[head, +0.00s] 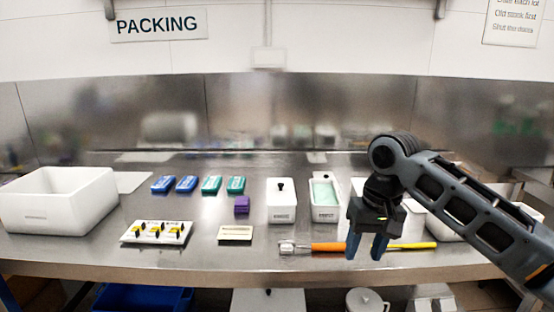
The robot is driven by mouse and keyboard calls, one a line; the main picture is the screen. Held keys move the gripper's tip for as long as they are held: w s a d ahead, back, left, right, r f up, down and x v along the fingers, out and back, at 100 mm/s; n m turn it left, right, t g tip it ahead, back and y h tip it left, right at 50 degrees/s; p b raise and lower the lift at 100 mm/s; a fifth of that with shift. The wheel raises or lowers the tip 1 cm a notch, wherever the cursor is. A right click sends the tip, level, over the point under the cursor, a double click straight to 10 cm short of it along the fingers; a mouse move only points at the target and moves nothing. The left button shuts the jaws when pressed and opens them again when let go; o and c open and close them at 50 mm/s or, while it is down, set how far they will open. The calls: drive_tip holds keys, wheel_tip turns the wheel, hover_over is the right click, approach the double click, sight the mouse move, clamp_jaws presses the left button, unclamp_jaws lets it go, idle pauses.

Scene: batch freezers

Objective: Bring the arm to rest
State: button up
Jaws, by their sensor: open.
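My gripper (366,246) hangs fingers down at the right of the head view, in front of the steel bench (215,266). Its two blue-grey fingers stand apart, and nothing shows between them. My arm reaches in from the right edge, bends at a dark joint and drops to the gripper. The gripper overlaps a tool with an orange handle (328,247) and a yellow bar (418,245) in the picture. I cannot tell how high the fingers are above the bench or whether they touch anything.
A large white bin (60,203) stands at left. Blue packs (163,184), teal packs (236,185) and a purple block (242,205) lie mid-bench. A lidded white tub (281,207) and an open tub (325,211) stand near the gripper. A tray (135,236) and a card (235,233) lie in front.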

drive_tip(key=s+a+f+t+y, duration=0.2)
drive_tip(key=s+a+f+y, duration=0.15)
drive_tip(key=a, duration=0.55)
drive_tip(key=s+a+f+t+y, duration=0.1)
drive_tip(key=s+a+f+y, duration=0.2)
drive_tip(key=a, duration=0.5)
drive_tip(key=s+a+f+m+t+y, duration=0.2)
drive_tip(key=s+a+f+t, duration=0.2)
drive_tip(key=s+t, duration=0.15)
drive_tip(key=s+d+f+m+t+h, duration=0.1)
drive_tip(key=s+d+h, duration=0.1)
drive_tip(key=s+d, duration=0.45)
drive_tip(key=s+d+f+m+t+h, duration=0.1)
drive_tip(key=s+d+t+h, duration=0.15)
drive_tip(key=s, duration=0.65)
drive_tip(key=s+d+f+m+t+h, duration=0.1)
drive_tip(key=s+d+f+h, duration=0.15)
drive_tip(key=s+d, duration=0.35)
drive_tip(key=s+d+r+n+h, duration=0.1)
drive_tip(key=s+d+r+n, duration=0.1)
drive_tip(key=s+d+r, duration=0.3)
drive_tip(key=s+d+r+n+t+h, duration=0.1)
drive_tip(key=s+d+r, duration=0.3)
drive_tip(key=s, duration=0.7)
drive_tip(key=shift+s+d+r+n+h, duration=0.15)
drive_tip(key=shift+d+r+n+h, duration=0.25)
drive_tip(key=shift+r+n, duration=0.45)
